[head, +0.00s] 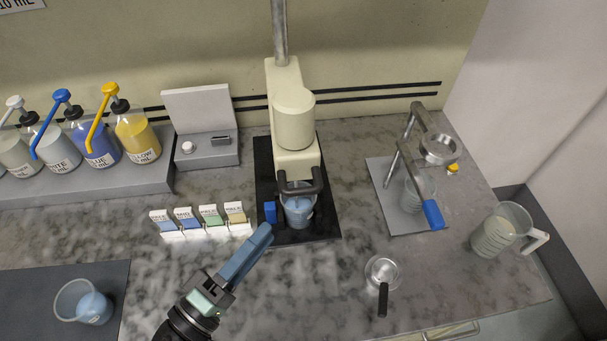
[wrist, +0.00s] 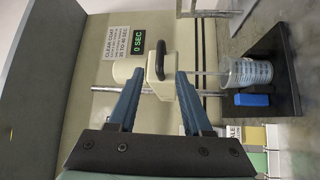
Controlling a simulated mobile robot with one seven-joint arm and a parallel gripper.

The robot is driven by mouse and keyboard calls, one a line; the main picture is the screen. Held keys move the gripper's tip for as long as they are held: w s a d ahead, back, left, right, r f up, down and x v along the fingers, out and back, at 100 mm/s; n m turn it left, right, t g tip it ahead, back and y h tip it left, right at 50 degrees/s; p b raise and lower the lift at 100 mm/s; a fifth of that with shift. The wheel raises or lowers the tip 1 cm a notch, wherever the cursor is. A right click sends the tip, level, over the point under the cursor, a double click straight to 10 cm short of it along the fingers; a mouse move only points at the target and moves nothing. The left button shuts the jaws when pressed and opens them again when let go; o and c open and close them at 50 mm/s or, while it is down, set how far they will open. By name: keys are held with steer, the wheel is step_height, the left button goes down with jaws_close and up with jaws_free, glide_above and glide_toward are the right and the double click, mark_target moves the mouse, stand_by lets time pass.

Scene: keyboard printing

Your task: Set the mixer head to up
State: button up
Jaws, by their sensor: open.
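The cream mixer (head: 294,120) stands on a black base against the back wall, its head above a cup of blue liquid (head: 298,213). A dark handle (head: 318,180) sticks out from the front of the head. In the wrist view the mixer head (wrist: 133,68) and handle (wrist: 160,54) lie beyond my fingertips, and a thin shaft runs from the head toward the cup (wrist: 249,72). I cannot tell how deep it reaches. My gripper (head: 266,231) is in front of the mixer, left of the cup. In the wrist view my gripper (wrist: 158,80) is open and empty, its fingers framing the handle.
Four small colour cards (head: 200,222) stand left of the mixer base. A metal press-like stand (head: 385,198) with a blue handle is to the right. A strainer (head: 382,272), a jug (head: 498,232) and another cup (head: 82,302) stand around. A display (wrist: 138,41) reads 0 SEC.

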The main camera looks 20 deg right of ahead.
mark_target(303, 189)
steer(key=shift+p+x, duration=1.85)
steer(key=shift+x, duration=3.85)
jaws_close()
